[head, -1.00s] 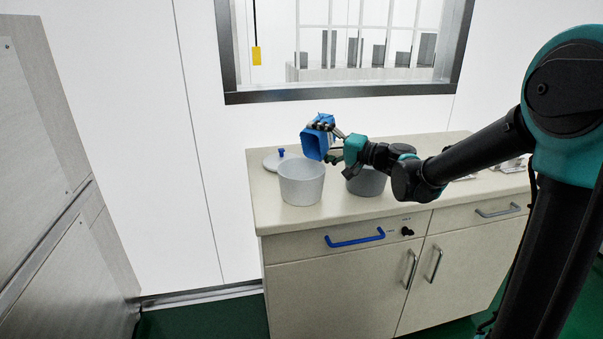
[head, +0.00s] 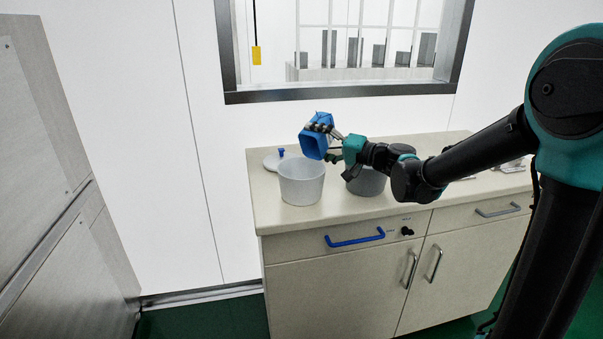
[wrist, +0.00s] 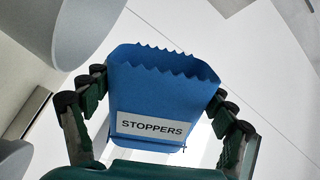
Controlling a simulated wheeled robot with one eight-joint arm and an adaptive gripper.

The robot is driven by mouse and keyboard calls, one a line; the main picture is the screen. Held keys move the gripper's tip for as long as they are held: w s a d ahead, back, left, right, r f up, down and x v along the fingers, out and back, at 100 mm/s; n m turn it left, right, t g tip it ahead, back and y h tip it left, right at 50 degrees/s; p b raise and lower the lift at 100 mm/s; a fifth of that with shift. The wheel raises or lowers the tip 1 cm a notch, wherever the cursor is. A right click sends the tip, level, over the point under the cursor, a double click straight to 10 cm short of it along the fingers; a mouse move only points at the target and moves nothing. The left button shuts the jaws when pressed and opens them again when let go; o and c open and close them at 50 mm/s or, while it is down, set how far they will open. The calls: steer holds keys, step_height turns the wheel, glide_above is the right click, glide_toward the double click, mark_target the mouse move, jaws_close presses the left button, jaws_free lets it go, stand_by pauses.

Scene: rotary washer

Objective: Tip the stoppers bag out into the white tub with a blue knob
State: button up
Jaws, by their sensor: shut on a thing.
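My gripper (head: 336,143) is shut on the blue stoppers bag (head: 314,142) and holds it tilted above the back right rim of the white tub (head: 301,186). In the wrist view the bag (wrist: 160,95) shows its STOPPERS label and a zigzag open mouth pointing away from my gripper, with a finger on each side. No stoppers show in the bag's mouth or falling. The tub stands open on the counter; its bottom is hidden. A pale lid with a blue knob (head: 281,154) lies behind it.
A grey tub (head: 366,183) stands right of the white one, partly under my arm. Both are on a beige counter (head: 400,203) with a blue drawer handle (head: 355,241) in front. A framed window (head: 340,97) is behind. Small items lie at the counter's right.

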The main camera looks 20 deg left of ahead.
mark_target(322, 136)
steer(key=shift+s+a+n, duration=0.1)
steer(key=shift+s+n, duration=0.35)
steer(key=shift+n, duration=0.4)
steer(key=shift+s+a+n, duration=0.1)
steer(key=shift+s+n, duration=0.3)
steer(key=shift+n, duration=0.45)
stand_by(1.1)
steer(key=shift+r+b, duration=0.85)
steer(key=shift+r, duration=0.55)
steer(key=shift+f, duration=1.5)
steer(key=shift+w+p, duration=0.15)
steer(key=shift+p, duration=1.05)
steer(key=shift+w+d+r+m+b, duration=0.1)
steer(key=shift+w+m+b, duration=0.25)
steer(key=shift+m, duration=0.45)
steer(key=m, duration=0.1)
steer(key=w+m, duration=0.1)
steer(key=shift+d+m, duration=0.15)
steer(key=shift+m, duration=0.25)
steer(key=shift+w, duration=0.15)
